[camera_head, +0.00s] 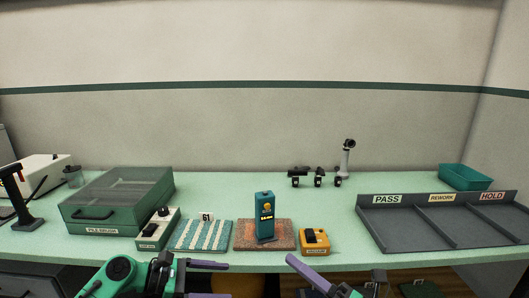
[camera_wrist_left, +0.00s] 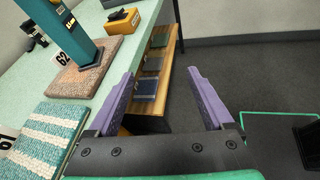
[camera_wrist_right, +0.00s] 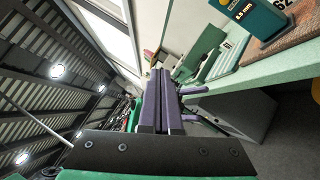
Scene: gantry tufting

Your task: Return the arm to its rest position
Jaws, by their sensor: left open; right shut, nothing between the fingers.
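My right gripper (camera_head: 291,259) is at the bottom middle of the head view, in front of the bench edge, with its purple fingers shut and empty. The right wrist view shows its fingers (camera_wrist_right: 160,74) pressed together. My left gripper (camera_head: 226,280) is at the bottom left of the head view, open and also in front of the bench edge. In the left wrist view its two purple fingers (camera_wrist_left: 161,73) stand wide apart with nothing between them. Neither gripper touches anything on the bench.
A teal gauge (camera_head: 265,215) stands upright on a brown carpet sample (camera_head: 284,240). A striped sample (camera_head: 200,237) lies left of it, a yellow device (camera_head: 314,241) right. A green case (camera_head: 118,200) is at left, a grey sorting tray (camera_head: 400,222) at right.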

